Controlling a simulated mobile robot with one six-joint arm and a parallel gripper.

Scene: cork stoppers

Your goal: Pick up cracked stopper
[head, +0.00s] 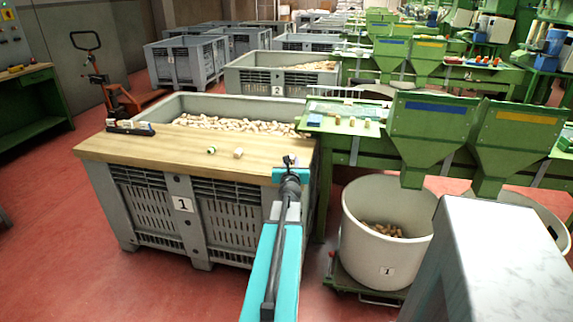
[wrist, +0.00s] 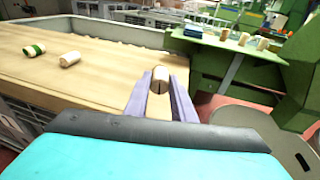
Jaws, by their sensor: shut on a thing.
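The cracked stopper (wrist: 160,76) is a pale cork with a dark line down its end, between my gripper's two purple-grey fingers (wrist: 160,100) in the wrist view. My gripper is shut on it. In the head view my gripper (head: 290,163) is at the right end of the wooden board, and the held stopper is too small to make out there. A stopper with a green band (wrist: 34,49) and a plain stopper (wrist: 69,58) lie on the board, left of my gripper.
The wooden board (head: 130,149) lies across the front of grey crate 1 (head: 215,225), which is full of corks. A black holder with corks (head: 130,127) is at its left. A green bench (head: 345,120) and white bin (head: 370,255) stand right.

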